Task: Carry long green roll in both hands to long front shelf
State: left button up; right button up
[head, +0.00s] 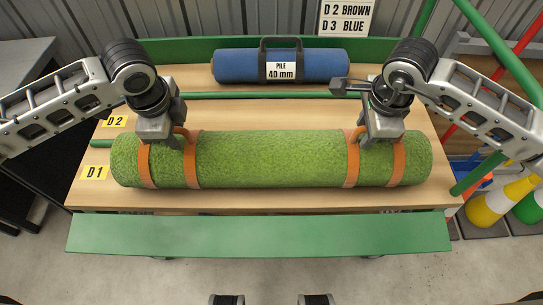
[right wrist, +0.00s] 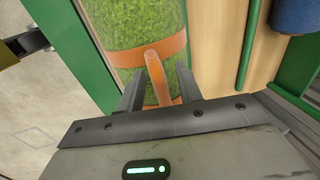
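The long green roll (head: 270,158) lies across the wooden table (head: 270,198), with orange straps and loop handles near both ends. My left gripper (head: 178,140) is over its left handle (head: 187,135); whether its fingers are open or shut is hidden. My right gripper (head: 374,140) is over the right handle. In the right wrist view its two fingers (right wrist: 158,92) stand apart on either side of the orange handle (right wrist: 156,72), with gaps visible. The long front shelf (head: 260,234) is a bare green board in front of the table.
A blue roll (head: 235,66) with a dark handle and a "PILE 40 mm" label lies behind. A green bar (head: 250,96) separates the rolls. Yellow D1 (head: 94,172) and D2 (head: 115,121) labels mark the left side.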

pick_arm(q)
grip_shut()
pick_arm(e)
grip_shut()
pick_arm(q)
jog(key=shift+r, duration=0.15)
pick_arm(e)
jog(key=shift+r, duration=0.15)
dwell(0.8)
